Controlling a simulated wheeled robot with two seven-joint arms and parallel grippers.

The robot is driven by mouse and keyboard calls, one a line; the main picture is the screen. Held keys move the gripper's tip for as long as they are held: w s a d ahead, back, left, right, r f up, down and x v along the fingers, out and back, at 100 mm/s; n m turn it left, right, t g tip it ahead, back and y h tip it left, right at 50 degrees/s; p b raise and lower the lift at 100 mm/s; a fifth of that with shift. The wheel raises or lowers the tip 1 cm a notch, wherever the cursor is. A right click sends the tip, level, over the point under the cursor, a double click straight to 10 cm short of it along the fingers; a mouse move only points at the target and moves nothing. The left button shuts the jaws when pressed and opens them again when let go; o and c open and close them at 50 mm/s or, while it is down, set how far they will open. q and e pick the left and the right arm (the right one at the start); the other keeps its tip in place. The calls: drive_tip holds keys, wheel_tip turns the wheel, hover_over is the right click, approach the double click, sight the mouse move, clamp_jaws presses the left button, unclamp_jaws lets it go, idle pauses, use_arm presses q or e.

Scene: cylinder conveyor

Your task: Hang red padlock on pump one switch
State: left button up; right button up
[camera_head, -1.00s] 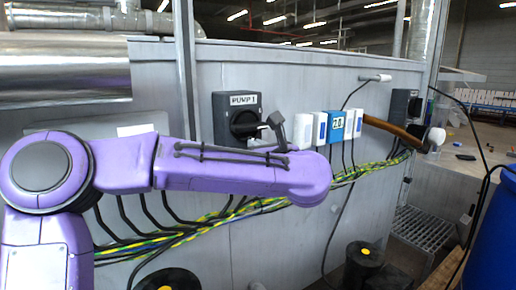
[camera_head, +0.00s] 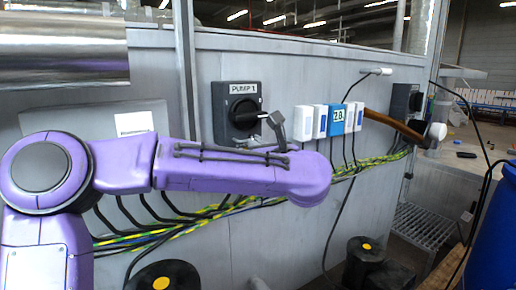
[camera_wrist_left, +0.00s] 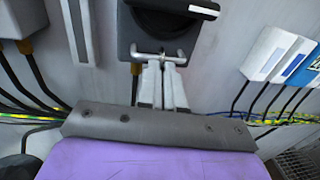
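The pump one switch is a dark grey box (camera_head: 237,131) with a white "PUMP 1" label and a black rotary handle (camera_head: 243,114), mounted on the grey wall. In the left wrist view the switch box (camera_wrist_left: 160,35) fills the top middle, its handle (camera_wrist_left: 190,8) near the top edge. My left gripper (camera_wrist_left: 164,62) points at the lower part of the box, its two pale fingers close together. A thin silver bar with bent ends crosses at the fingertips; I cannot tell what it is. In the head view my left gripper (camera_head: 275,122) overlaps the switch's right side. No red padlock can be made out.
White and blue units (camera_head: 336,120) hang right of the switch. Yellow-green cables (camera_head: 370,167) run below. A brown handle (camera_head: 392,125) juts out further right. A blue barrel (camera_head: 496,245) stands at the right edge, and black yellow-centred posts (camera_head: 366,250) stand low in front.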

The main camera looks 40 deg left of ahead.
use_arm(q)
drive_tip(key=o, duration=0.5)
drive_tip(key=b+v, duration=0.3)
drive_tip(key=v, duration=0.7)
drive_tip(key=shift+s+d, duration=0.2)
drive_tip(key=shift+d, duration=0.05)
